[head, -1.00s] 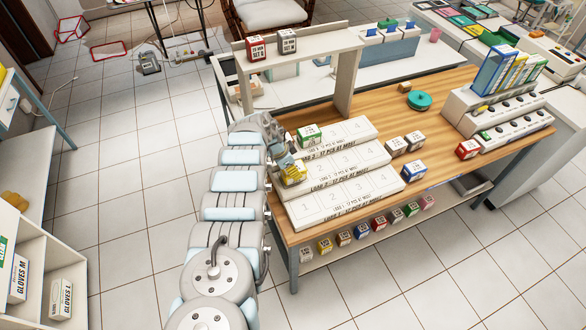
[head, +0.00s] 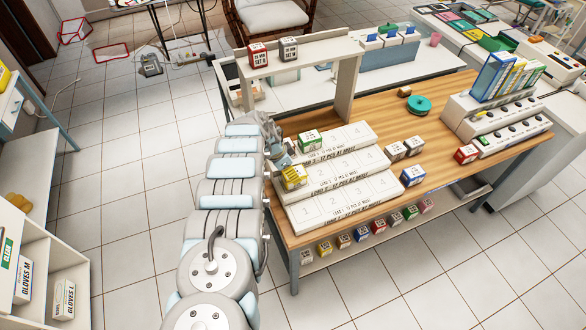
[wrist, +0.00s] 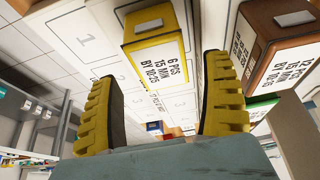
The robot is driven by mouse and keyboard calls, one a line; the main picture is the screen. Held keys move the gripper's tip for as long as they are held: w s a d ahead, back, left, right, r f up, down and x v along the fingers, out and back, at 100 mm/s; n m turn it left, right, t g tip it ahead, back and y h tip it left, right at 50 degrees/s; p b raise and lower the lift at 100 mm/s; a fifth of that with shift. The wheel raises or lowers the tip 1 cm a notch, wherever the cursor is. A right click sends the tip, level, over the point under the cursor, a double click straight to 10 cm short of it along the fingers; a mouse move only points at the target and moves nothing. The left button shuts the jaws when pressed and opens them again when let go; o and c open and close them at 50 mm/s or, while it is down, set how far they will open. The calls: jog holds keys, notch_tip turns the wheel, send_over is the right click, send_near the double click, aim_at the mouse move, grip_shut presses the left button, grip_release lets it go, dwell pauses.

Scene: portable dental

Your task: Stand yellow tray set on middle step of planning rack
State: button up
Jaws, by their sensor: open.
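The yellow tray set (head: 294,177) is a small box with a yellow top and a white printed label. It sits at the left end of the middle step of the white planning rack (head: 345,178), over the first slot. In the wrist view the yellow tray set (wrist: 157,32) shows its label, reading 6 PCS, 15 MIN, BY 10:25, beyond my fingertips. My gripper (wrist: 160,70) is open, with its yellow fingers apart and nothing between them. In the head view my gripper (head: 279,152) is just behind and left of the box, partly hidden by my arm.
A green box (head: 309,141) stands on the rack's top step, close to my gripper. A brown box (wrist: 282,45) shows at right in the wrist view. White and blue boxes (head: 413,175) stand right of the rack. A raised shelf (head: 300,62) holds two boxes behind it.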

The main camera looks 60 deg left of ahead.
jog(key=shift+v, duration=3.4)
jog(key=shift+b+v, duration=0.3)
jog(key=shift+v, duration=0.85)
jog(key=shift+o, duration=0.7)
